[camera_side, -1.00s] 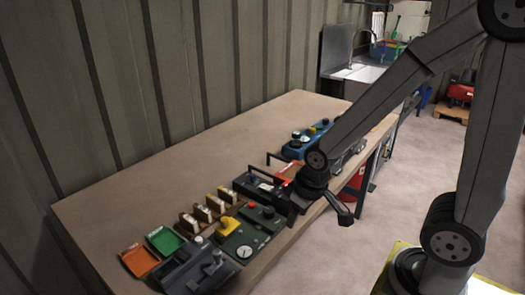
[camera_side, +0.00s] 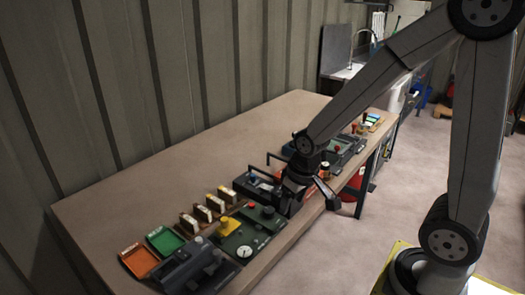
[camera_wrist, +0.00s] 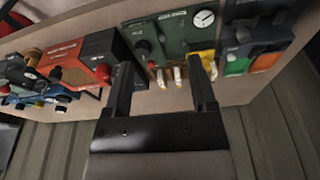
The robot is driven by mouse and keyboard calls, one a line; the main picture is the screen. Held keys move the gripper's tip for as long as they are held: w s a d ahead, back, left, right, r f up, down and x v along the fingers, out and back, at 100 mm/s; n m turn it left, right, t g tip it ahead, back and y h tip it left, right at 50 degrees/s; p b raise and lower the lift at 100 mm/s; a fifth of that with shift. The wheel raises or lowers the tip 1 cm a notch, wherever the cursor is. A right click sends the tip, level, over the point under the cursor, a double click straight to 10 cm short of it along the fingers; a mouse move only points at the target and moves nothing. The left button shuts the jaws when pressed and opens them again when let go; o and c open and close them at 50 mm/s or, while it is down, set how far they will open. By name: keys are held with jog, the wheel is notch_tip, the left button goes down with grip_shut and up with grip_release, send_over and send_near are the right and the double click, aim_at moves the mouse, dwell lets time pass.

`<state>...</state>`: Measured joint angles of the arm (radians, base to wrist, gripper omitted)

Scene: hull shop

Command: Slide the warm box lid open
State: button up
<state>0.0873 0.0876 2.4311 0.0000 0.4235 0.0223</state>
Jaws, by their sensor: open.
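My gripper (camera_wrist: 162,72) is open and empty in the wrist view, its two fingers apart over the row of devices. In the side view my gripper (camera_side: 292,203) is low over the bench's front edge, beside a dark box with a black handle (camera_side: 258,188). In the wrist view a box with an orange-red top (camera_wrist: 75,62) and a dark section lies just left of the fingers. It may be the warm box, but its label is unreadable. My arm hides most of this area in the side view, and I cannot tell the lid's position.
A green panel with a gauge (camera_wrist: 180,35) sits beyond the fingers. Orange (camera_side: 139,260) and green (camera_side: 165,240) trays and several upright blocks stand at the bench's left end. Other devices (camera_side: 342,148) stand to the right. The bench's back half (camera_side: 230,140) is clear.

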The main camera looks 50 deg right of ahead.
jog(key=w+d+m, duration=0.2)
jog(key=d, duration=0.6)
jog(key=w+d+f+m+g, duration=0.1)
jog(key=w+d+m, duration=0.2)
jog(key=d, duration=0.6)
jog(key=w+d+m+g, duration=0.1)
jog(key=w+d+m, duration=0.1)
jog(key=d, duration=0.7)
jog(key=shift+w+f+m, duration=0.2)
jog(key=shift+w+m, duration=0.2)
jog(key=shift+w, duration=0.3)
jog(key=shift+a+f, duration=0.1)
jog(key=shift+f, duration=3.8)
grip_shut()
